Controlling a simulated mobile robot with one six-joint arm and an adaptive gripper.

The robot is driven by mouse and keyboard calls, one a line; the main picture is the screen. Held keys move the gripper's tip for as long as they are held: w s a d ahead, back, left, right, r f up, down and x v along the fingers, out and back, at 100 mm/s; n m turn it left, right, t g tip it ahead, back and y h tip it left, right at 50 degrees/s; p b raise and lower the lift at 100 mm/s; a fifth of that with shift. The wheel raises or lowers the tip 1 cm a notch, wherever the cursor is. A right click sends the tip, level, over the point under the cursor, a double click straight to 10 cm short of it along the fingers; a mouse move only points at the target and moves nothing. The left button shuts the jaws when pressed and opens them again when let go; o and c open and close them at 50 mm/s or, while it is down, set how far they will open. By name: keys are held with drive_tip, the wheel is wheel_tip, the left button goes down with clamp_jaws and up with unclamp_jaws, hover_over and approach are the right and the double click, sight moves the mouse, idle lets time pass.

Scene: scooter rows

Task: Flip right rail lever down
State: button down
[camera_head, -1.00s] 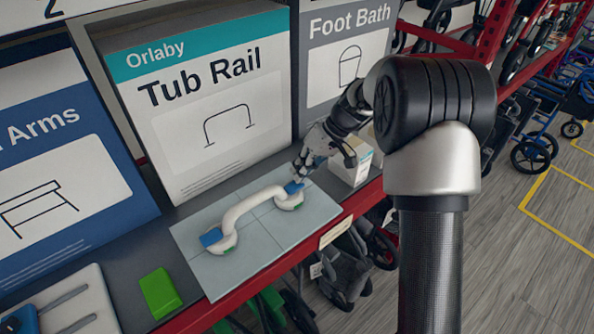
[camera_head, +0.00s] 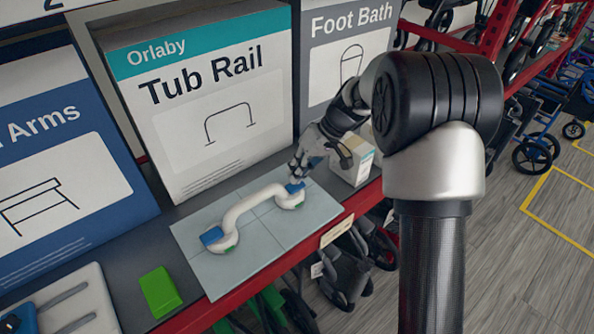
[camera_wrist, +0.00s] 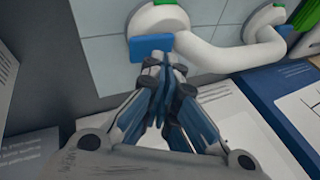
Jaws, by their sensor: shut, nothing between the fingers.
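The white tub rail (camera_head: 248,205) lies on a grey tiled panel (camera_head: 215,275), with a round cup at each end. The right rail lever (camera_head: 295,187) is a blue tab on the right cup. In the wrist view the same lever (camera_wrist: 152,46) shows its broad blue face just beyond my fingertips. The left lever (camera_head: 211,237) is blue too, and both cups have green parts. My gripper (camera_head: 297,172) is shut and empty, its tips right at the right lever. I cannot tell whether they touch it.
A small white box (camera_head: 352,160) stands close to the right of my gripper. The large Tub Rail box (camera_head: 205,110) stands behind the panel. A green block (camera_head: 160,292) lies left of the panel. The red shelf edge (camera_head: 300,252) runs along the front.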

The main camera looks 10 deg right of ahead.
drive_tip(key=shift+r, duration=0.5)
wheel_tip(320, 180, up, 4)
drive_tip(key=shift+a+f+p, duration=0.15)
drive_tip(key=shift+f+p, duration=0.1)
drive_tip(key=shift+p, duration=1)
drive_tip(key=d+v, duration=0.1)
drive_tip(key=v, duration=0.8)
drive_tip(key=shift+w+d+p, duration=0.2)
drive_tip(key=shift+d+p, duration=0.15)
drive_tip(key=shift+p, duration=0.1)
drive_tip(key=shift+f, duration=0.1)
